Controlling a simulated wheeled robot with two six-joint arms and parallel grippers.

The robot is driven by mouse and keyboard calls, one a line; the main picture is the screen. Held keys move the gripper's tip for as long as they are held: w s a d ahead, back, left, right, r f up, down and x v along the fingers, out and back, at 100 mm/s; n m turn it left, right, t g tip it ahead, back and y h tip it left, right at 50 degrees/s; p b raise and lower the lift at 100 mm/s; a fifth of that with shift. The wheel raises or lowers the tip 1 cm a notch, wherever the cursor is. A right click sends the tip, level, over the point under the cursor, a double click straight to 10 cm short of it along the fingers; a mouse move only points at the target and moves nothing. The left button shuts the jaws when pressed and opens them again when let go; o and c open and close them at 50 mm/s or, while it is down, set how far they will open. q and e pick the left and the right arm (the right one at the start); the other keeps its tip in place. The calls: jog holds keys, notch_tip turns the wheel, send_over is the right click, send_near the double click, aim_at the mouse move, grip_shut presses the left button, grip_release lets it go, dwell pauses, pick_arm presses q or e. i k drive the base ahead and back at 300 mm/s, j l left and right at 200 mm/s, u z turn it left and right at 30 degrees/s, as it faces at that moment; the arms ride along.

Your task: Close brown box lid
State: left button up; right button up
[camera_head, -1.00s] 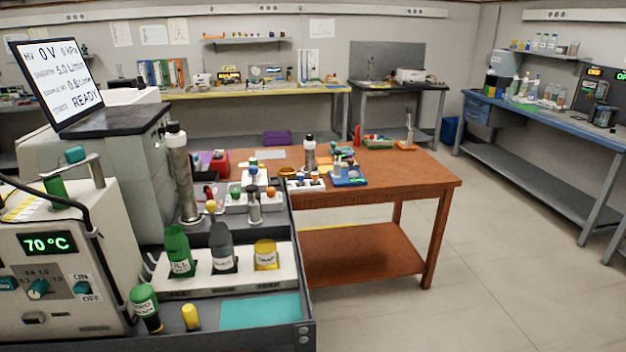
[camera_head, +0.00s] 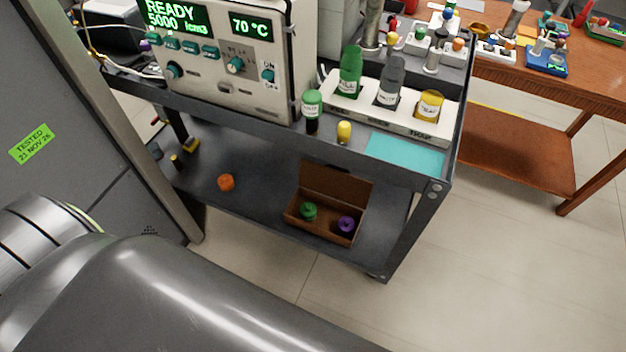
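The brown box (camera_head: 319,226) sits on the lower shelf of the dark cart, toward its right end. Its lid (camera_head: 335,184) stands open, raised along the back edge. A green round item (camera_head: 308,210) and a purple round item (camera_head: 346,224) lie inside the box. A large grey metal arm link of mine fills the lower left of the view. Neither of my grippers shows.
The cart's lower shelf (camera_head: 262,208) also holds an orange round item (camera_head: 226,182) left of the box. The cart's upper shelf, with a machine (camera_head: 228,60) and bottles, overhangs it. A grey cabinet (camera_head: 60,110) stands at the left. Clear floor (camera_head: 480,270) lies at the right.

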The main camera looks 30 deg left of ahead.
aim_at(339, 185)
jog(key=l+u, duration=0.1)
jog(key=u, duration=0.35)
jog(key=i+l+u, duration=0.1)
jog(key=u, duration=0.35)
jog(key=l+u, duration=0.1)
jog(key=u, duration=0.35)
jog(key=l+u, duration=0.15)
jog(key=u, duration=0.3)
jog(key=l+u, duration=0.25)
jog(key=l, duration=0.2)
jog(key=k+l+u, duration=0.15)
jog(key=l+u, duration=0.15)
jog(key=l, duration=0.15)
jog(key=k+l+u, duration=0.1)
jog(key=l+u, duration=0.15)
jog(key=l, duration=0.15)
jog(key=k+l+u, duration=0.4)
jog(key=l+u, duration=0.15)
jog(key=l, duration=0.2)
jog(key=k+l+u, duration=0.4)
jog(key=k+l, duration=1.4)
